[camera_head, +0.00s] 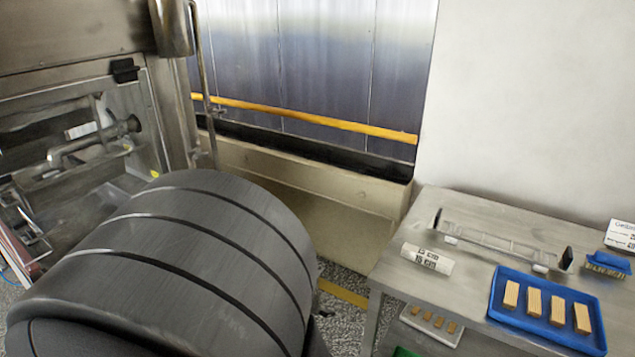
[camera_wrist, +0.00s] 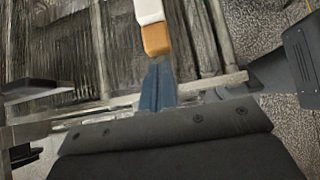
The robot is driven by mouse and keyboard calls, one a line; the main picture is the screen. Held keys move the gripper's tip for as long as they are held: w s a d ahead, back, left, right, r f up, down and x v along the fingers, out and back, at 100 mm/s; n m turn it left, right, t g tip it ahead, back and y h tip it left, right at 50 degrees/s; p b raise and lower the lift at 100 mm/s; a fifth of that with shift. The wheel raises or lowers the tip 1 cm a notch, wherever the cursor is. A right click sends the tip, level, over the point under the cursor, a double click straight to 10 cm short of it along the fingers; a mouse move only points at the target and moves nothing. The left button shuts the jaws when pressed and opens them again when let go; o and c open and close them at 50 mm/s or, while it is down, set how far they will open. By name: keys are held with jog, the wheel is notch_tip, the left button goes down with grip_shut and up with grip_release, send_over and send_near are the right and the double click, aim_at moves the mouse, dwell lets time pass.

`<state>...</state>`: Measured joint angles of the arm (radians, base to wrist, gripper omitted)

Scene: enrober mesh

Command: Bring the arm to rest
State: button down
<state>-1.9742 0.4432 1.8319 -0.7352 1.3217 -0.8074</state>
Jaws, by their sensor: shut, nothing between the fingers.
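In the wrist view, my gripper (camera_wrist: 157,70) shows as a narrow blue wedge above a dark grey body. Its fingers are shut and hold nothing. An orange-brown block (camera_wrist: 156,40) shows just past the fingertips, with a white piece (camera_wrist: 149,11) against its far end. I cannot tell whether the fingertips touch the block. Behind them is a grey, streaked metal surface (camera_wrist: 205,35). The gripper does not show in the head view.
A steel table (camera_head: 440,290) at right bears a blue tray (camera_head: 497,293) with several wafers, a wire rack (camera_head: 500,243), a white labelled roll (camera_head: 427,258) and a blue brush (camera_head: 606,265). Steel machinery (camera_head: 75,60) stands at left. A yellow rail (camera_head: 320,120) crosses the back.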

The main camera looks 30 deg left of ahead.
jog(key=shift+w, duration=0.5)
jog(key=shift+s, duration=0.9)
